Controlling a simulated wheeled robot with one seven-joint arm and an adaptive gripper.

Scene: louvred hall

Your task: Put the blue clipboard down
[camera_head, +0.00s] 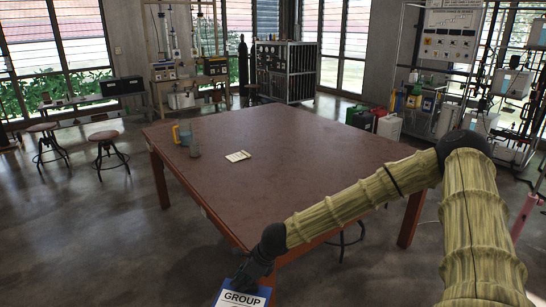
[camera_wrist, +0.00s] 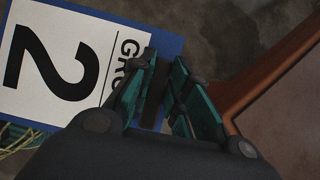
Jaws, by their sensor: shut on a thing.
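The blue clipboard (camera_head: 265,293) carries a white sheet with the word "GROUP" and hangs at the bottom edge of the head view, cut off below. In the wrist view the clipboard (camera_wrist: 172,42) shows its blue rim and a large "2" on the sheet. My gripper (camera_head: 246,279) is shut on the clipboard's edge; its green fingers (camera_wrist: 160,72) also show in the wrist view. The clipboard is off the near side of the brown table (camera_head: 300,135), over the floor. The table's edge (camera_wrist: 262,75) shows right of the fingers in the wrist view.
The rest of the tabletop is clear. Stools (camera_head: 104,147) stand at left; cans and jugs (camera_head: 389,126) stand behind the table at right.

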